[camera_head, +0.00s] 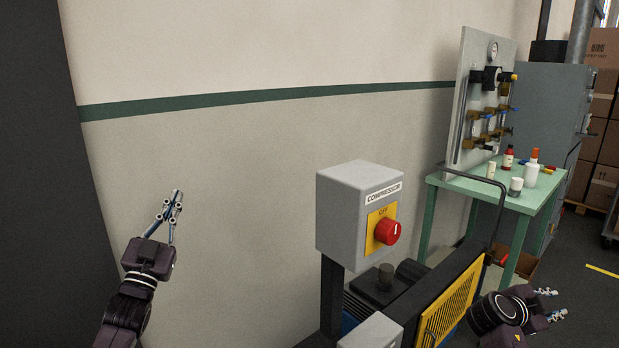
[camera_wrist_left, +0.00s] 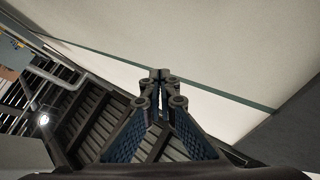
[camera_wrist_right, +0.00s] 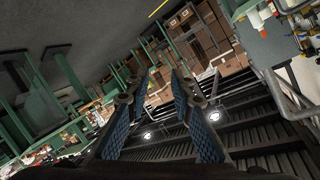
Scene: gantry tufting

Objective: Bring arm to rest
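My left gripper (camera_head: 177,196) is raised in front of the bare wall at the left of the head view, touching nothing. In the left wrist view its fingertips (camera_wrist_left: 160,76) meet, with nothing between them. My right gripper (camera_head: 556,303) is at the lower right of the head view, to the right of the compressor's yellow grille. Its fingers (camera_wrist_right: 155,82) stand apart and empty in the right wrist view.
A grey compressor switch box (camera_head: 345,215) with a red knob (camera_head: 388,232) stands between the arms. The compressor's yellow grille (camera_head: 452,303) is close to my right arm. A green table (camera_head: 470,187) with bottles and a gauge panel (camera_head: 466,110) stands behind. Cardboard boxes (camera_head: 603,150) are far right.

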